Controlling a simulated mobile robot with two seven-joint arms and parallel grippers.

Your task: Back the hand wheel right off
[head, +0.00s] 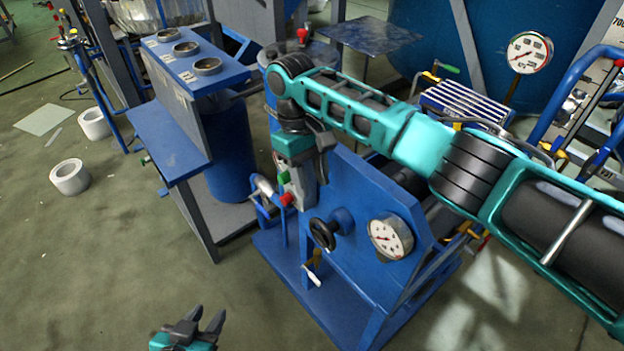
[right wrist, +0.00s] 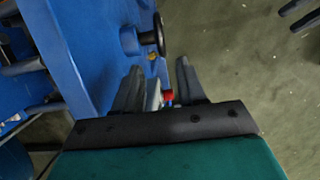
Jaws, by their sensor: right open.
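The black hand wheel (head: 323,235) sits on a short blue boss on the front of the blue panel (head: 350,195), left of a white gauge (head: 390,237). In the right wrist view the hand wheel (right wrist: 159,35) shows nearly edge-on, beyond the fingertips. My right gripper (right wrist: 158,68) is open, with its fingers apart and no wheel between them. In the head view my right arm reaches in from the right, and its wrist hangs above and left of the wheel; its fingers are largely hidden there. My left gripper (head: 208,313) is open and empty at the bottom edge.
A small white-handled lever (head: 312,274) is below the wheel. A blue bench (head: 170,145) with three ring openings stands to the left. The floor in front is clear.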

